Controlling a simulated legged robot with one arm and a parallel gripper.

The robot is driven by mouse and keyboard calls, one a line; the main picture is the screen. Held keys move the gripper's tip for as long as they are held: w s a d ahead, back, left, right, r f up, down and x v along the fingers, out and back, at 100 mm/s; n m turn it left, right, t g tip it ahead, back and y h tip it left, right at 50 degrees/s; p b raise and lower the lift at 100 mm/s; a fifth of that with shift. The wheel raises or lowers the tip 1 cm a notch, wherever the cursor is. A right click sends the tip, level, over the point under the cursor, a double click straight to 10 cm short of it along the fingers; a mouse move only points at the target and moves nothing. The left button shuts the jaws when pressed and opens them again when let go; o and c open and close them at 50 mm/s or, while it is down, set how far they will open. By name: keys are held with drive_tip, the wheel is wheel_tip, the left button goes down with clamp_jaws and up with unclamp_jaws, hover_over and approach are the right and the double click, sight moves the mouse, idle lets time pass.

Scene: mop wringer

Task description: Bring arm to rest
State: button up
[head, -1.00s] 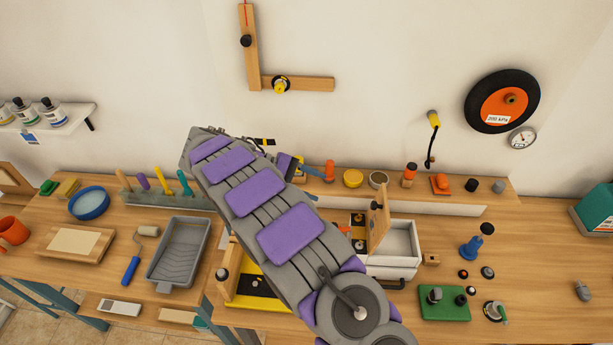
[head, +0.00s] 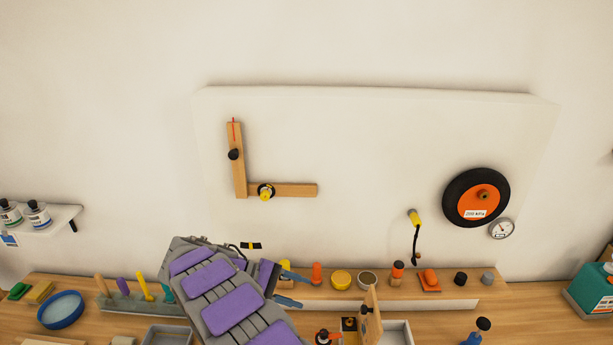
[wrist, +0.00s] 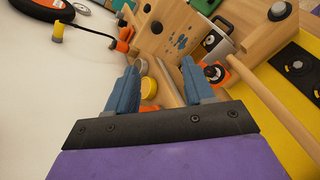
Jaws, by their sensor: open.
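My gripper (head: 291,289) is at the end of my grey and purple arm, in front of the back ledge of the workbench in the head view. Its two blue fingers point right in that view. In the wrist view my gripper (wrist: 158,82) shows its fingers spread apart with nothing between them. A yellow round tin (wrist: 148,88) shows beyond the gap between the fingers. My forearm hides part of the bench.
An upright wooden board (head: 371,318) stands near a white box (head: 398,333). A wheel (head: 477,198) and an L-shaped wooden bracket (head: 281,190) hang on the wall. The space before the upper wall is clear.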

drive_tip(key=s+d+r+m+g+y+b, duration=0.2)
drive_tip(key=s+d+y+b, duration=0.1)
drive_tip(key=s+d, duration=0.4)
drive_tip(key=s+d+r+m+g+y+b, duration=0.1)
drive_tip(key=s+d+y+b, duration=0.3)
drive_tip(key=d, duration=0.6)
drive_tip(key=s+f+m+y+b, duration=0.3)
drive_tip(key=s+f, duration=0.1)
drive_tip(key=s, duration=0.9)
drive_tip(key=s+d+f+m+t+y+b, duration=0.1)
drive_tip(key=s+f+m+y+b, duration=0.2)
drive_tip(key=s, duration=1)
drive_tip(key=shift+s+d+f, duration=0.15)
drive_tip(key=shift+d+f, duration=0.15)
drive_tip(key=shift+f, duration=0.25)
drive_tip(key=shift+c, duration=0.9)
drive_tip(key=shift+d, duration=0.15)
